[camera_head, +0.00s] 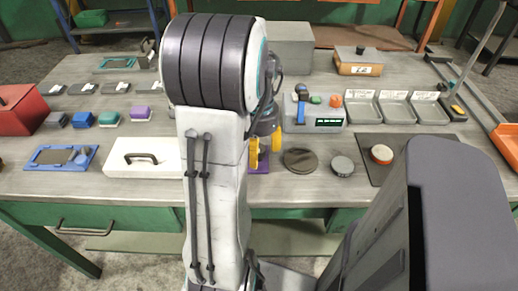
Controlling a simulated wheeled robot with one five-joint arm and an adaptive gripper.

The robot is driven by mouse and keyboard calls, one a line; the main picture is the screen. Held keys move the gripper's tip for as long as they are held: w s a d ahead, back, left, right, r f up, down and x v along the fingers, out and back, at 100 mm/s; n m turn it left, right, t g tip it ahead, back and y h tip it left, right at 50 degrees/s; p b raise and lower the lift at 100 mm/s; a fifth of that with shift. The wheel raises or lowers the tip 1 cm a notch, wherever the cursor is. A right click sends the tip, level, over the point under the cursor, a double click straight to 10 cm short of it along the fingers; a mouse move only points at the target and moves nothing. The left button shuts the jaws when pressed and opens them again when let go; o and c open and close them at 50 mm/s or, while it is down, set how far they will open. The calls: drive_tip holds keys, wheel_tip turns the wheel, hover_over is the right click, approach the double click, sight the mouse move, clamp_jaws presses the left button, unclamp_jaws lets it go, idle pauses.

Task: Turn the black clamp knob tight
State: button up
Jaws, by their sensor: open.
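My gripper (265,148) is partly in view behind my arm, low over the front middle of the table. Its yellow fingers stand apart, so it is open, and I see nothing held between them. A purple patch (261,166) lies just under the fingers; what it belongs to is mostly hidden by my arm. I cannot make out the black clamp knob. It may be behind my arm or my gripper. Whether my gripper touches anything there cannot be told.
The grey table (310,185) is crowded. A dark round disc (299,161) and a grey puck (342,166) lie right of my gripper. A white case (128,165) lies left of my arm. A grey device (318,118) and three trays (406,124) stand behind to the right.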

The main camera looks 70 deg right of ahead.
drive_tip(key=c, duration=1.2)
drive_tip(key=shift+m, duration=0.3)
drive_tip(key=m, duration=0.5)
drive_tip(key=shift+m, duration=0.3)
drive_tip(key=m, duration=0.5)
drive_tip(key=shift+a+f+p, duration=0.1)
drive_tip(key=shift+p, duration=0.25)
drive_tip(key=m, duration=0.6)
drive_tip(key=shift+m, duration=0.4)
drive_tip(key=m, duration=0.5)
drive_tip(key=shift+m, duration=0.4)
